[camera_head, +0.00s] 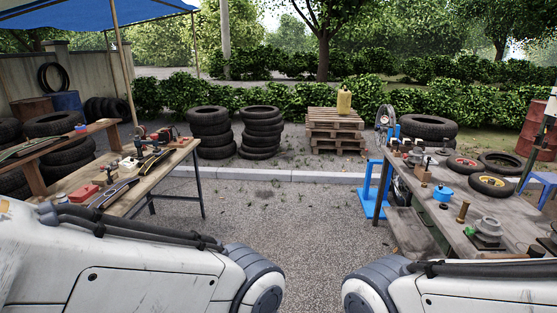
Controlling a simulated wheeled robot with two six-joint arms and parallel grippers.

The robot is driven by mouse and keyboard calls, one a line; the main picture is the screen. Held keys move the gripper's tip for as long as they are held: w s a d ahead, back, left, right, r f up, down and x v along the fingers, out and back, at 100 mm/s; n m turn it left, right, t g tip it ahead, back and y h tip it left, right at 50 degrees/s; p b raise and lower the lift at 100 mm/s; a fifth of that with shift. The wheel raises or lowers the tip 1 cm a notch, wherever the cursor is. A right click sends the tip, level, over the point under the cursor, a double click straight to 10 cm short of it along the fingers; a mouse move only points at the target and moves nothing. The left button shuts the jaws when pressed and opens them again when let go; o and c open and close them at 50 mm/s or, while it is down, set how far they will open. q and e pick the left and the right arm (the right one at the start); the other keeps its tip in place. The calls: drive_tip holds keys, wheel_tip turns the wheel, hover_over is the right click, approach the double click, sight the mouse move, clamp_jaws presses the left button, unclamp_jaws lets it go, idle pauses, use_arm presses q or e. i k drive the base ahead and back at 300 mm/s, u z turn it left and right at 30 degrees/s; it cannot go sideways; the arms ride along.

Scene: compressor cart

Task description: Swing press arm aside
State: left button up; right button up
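I cannot pick out a press arm for certain. A blue upright stand (375,190) with a flat base is on the ground at the left end of the right workbench (456,226). A small grey round device (487,229) on a dark base sits near the front of that bench. A small red machine (141,132) is at the far end of the left workbench (170,160). Two white arm links of mine fill the bottom left and bottom right. Neither gripper shows.
The right bench also holds several small tires (493,186), a blue pot (443,193) and a brass piece (463,211). Stacked tires (261,132) and pallets (335,131) with a yellow canister (344,102) stand behind a kerb. The gravel between the benches (275,215) is clear.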

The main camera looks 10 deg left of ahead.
sight(139, 142)
drive_tip(key=u, duration=0.05)
drive_tip(key=i, duration=1.9)
drive_tip(key=u, duration=0.5)
drive_tip(key=i, duration=2.15)
drive_tip(key=u, duration=0.25)
